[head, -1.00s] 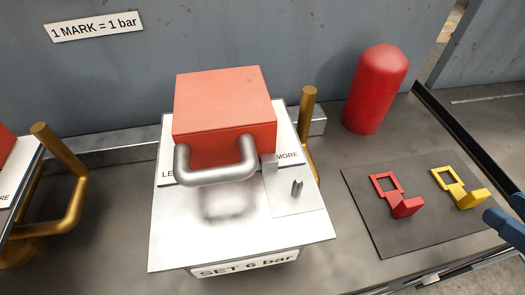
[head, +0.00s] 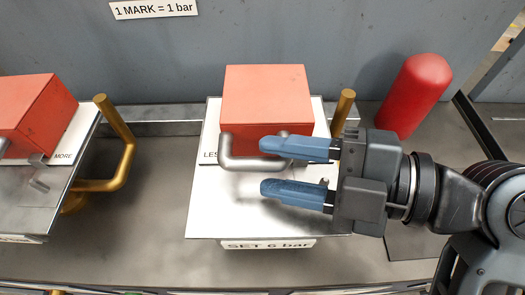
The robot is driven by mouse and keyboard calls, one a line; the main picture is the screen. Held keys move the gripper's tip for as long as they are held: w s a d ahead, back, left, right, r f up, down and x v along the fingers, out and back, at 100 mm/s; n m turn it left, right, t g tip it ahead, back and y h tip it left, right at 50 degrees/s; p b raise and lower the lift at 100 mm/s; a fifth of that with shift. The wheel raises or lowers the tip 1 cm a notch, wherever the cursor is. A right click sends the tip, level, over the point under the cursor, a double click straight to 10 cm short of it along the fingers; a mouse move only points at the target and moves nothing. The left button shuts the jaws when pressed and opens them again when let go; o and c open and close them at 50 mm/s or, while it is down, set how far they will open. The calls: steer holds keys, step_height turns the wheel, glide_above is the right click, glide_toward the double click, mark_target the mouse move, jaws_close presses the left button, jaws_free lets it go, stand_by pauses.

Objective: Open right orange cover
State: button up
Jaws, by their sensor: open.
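The right orange cover (head: 265,95) is a box-shaped lid, closed on a white metal panel (head: 215,215) in the middle of the head view. A grey bar handle (head: 238,163) runs along its front lower edge. My gripper (head: 268,166) comes in from the right with its two blue fingers apart, empty. The upper finger overlaps the handle's right part in the picture, and the lower finger is over the panel below the handle. I cannot tell whether either finger touches the handle. The handle's right end and most of the "MORE" side of the panel are hidden by my gripper.
A second orange cover (head: 35,115) on its own panel stands at the left. Brass bent pipes stand beside the panels, one (head: 120,155) between them. A red domed cylinder (head: 413,95) stands behind my arm. A dark mat (head: 405,245) is mostly hidden under my arm.

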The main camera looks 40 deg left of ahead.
steer(key=shift+p+x, duration=0.3)
steer(key=shift+x, duration=1.25)
steer(key=shift+f, duration=0.15)
jaws_close()
